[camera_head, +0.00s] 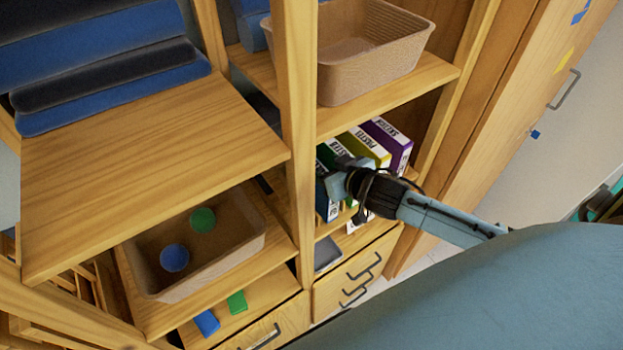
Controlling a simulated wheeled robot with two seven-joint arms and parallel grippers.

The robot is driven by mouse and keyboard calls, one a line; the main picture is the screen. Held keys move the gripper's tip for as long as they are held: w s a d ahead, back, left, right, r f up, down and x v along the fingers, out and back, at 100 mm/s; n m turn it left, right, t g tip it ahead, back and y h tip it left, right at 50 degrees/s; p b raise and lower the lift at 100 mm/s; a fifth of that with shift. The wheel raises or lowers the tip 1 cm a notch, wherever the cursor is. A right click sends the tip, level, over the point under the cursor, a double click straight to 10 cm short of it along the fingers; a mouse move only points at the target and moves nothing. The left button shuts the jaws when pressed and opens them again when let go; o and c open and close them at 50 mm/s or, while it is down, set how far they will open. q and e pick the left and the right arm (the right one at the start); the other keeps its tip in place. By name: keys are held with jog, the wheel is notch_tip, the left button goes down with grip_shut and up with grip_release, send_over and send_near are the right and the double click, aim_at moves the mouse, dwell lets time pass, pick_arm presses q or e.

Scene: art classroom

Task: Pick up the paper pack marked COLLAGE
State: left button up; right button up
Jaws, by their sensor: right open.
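Several upright paper packs stand side by side in the middle cubby of the shelf. A purple pack marked SKETCH (387,143) is at the right. Beside it is a yellow pack that seems to read PASTEL (366,148). A green pack (328,155) with a partly covered label follows to the left. A dark blue pack (322,200) stands lowest at the left, its label too small to read. I cannot make out the word COLLAGE on any pack. My right gripper (337,183) is open in front of the left packs and hides parts of them. My left gripper is out of view.
A wooden upright (298,130) stands just left of the packs. A tan basket (350,75) sits on the shelf above. Another bin (215,262) with a blue and a green ball is lower left. Drawers with dark handles (358,272) are below.

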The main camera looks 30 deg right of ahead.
jog(key=x, duration=0.5)
jog(key=shift+s+a+f+p, duration=0.2)
jog(key=shift+f+p, duration=0.05)
jog(key=shift+p, duration=0.1)
grip_shut()
dwell(0.7)
dwell(0.3)
jog(key=shift+r, duration=0.15)
